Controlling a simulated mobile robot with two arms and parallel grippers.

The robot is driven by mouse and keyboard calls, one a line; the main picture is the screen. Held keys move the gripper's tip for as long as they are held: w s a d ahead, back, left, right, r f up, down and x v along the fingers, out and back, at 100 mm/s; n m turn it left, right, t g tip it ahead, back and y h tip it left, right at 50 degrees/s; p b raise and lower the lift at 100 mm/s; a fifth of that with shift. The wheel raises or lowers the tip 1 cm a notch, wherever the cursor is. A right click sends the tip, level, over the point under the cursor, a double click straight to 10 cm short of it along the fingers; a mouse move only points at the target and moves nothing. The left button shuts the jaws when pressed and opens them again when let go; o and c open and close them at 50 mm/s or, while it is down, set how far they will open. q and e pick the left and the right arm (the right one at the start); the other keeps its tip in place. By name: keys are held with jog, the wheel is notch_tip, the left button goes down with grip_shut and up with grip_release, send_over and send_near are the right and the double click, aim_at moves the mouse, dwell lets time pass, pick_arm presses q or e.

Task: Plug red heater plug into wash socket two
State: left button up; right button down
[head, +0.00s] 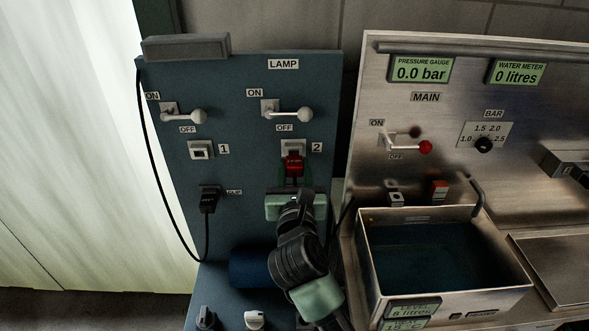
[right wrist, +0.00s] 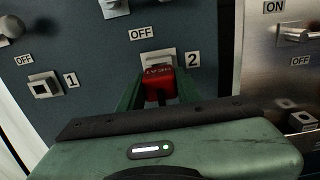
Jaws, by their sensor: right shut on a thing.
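The red heater plug (head: 293,163) is held between the fingers of my right gripper (head: 293,180), right at socket two (head: 293,146) on the blue panel. In the right wrist view the red plug (right wrist: 160,84) covers the lower part of the socket plate (right wrist: 158,56) beside the label 2. My right gripper (right wrist: 160,95) is shut on the plug, a green finger on each side. The socket's opening is hidden behind the plug, so I cannot tell how far the plug is in. My left gripper is not in view.
Socket one (head: 201,150) is empty, left of socket two. Two switch levers (head: 293,114) stick out above the sockets. A black plug (head: 209,198) with a looping cable sits lower left. A steel basin (head: 520,262) stands to the right, below a metal panel (head: 450,130).

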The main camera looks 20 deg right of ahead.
aim_at(295, 173)
jog(key=shift+x, duration=1.35)
jog(key=c, duration=0.9)
grip_release()
jog(key=shift+s+f, duration=0.1)
jog(key=shift+s, duration=0.15)
jog(key=b+v, duration=0.2)
jog(key=v, duration=0.4)
jog(key=shift+s+a, duration=0.15)
jog(key=shift+s, duration=0.1)
jog(key=shift+s+a, duration=0.1)
jog(key=shift+s, duration=0.25)
